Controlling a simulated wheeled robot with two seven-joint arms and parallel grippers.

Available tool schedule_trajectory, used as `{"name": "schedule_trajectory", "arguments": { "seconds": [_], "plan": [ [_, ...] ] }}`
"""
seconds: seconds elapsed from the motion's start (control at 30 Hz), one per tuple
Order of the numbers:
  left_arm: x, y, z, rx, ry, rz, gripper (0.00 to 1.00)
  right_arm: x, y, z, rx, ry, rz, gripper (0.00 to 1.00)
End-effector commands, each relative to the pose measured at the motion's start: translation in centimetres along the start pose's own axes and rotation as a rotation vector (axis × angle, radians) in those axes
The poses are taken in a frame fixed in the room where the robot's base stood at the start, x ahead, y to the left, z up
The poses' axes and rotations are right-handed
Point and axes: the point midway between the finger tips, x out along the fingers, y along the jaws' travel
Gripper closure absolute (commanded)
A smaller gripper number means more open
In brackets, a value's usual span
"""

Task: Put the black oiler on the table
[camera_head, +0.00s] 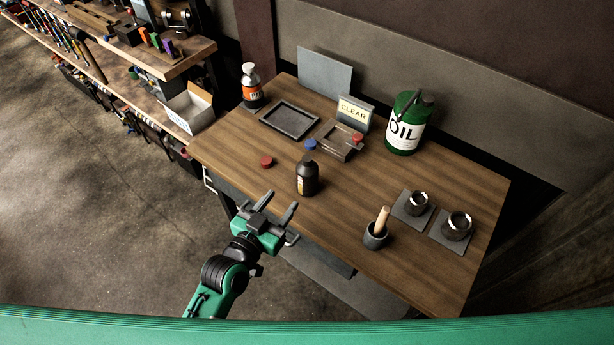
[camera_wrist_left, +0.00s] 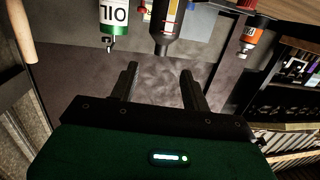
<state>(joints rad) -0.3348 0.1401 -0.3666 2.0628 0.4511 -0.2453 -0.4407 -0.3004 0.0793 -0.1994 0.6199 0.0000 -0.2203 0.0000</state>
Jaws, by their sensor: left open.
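The black oiler (camera_head: 306,179) appears to be the dark bottle with a pale and yellow label, standing upright on the wooden table (camera_head: 420,185) near its front edge. It also shows upside down at the top of the left wrist view (camera_wrist_left: 172,28). My left gripper (camera_head: 281,204) is open and empty, off the table's front edge, just short of the bottle and apart from it. Its two fingers (camera_wrist_left: 159,75) point toward the bottle in the wrist view. My right gripper is not in view.
A green oil can (camera_head: 407,128), an orange-labelled bottle (camera_head: 252,90), an empty tray (camera_head: 290,119) and a CLEAR sign (camera_head: 354,112) stand behind. A red cap (camera_head: 266,162) lies left of the bottle. A dark cup with a wooden handle (camera_head: 375,236) stands to the right.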

Motion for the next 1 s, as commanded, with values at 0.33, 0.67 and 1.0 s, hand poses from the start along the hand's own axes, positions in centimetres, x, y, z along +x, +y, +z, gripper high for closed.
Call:
{"name": "schedule_trajectory", "arguments": {
  "seconds": [0.33,0.67,1.0],
  "plan": [
    [2.8,-0.2,-1.4,0.001,0.095,-0.027,0.53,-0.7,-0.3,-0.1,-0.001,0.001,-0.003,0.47],
    [8.4,-0.4,-1.8,0.002,0.093,-0.027,0.53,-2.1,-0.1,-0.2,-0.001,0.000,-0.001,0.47],
    [10.9,-0.4,-2.3,0.003,0.092,-0.026,0.53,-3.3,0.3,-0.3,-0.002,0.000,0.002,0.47]
  ]
}}
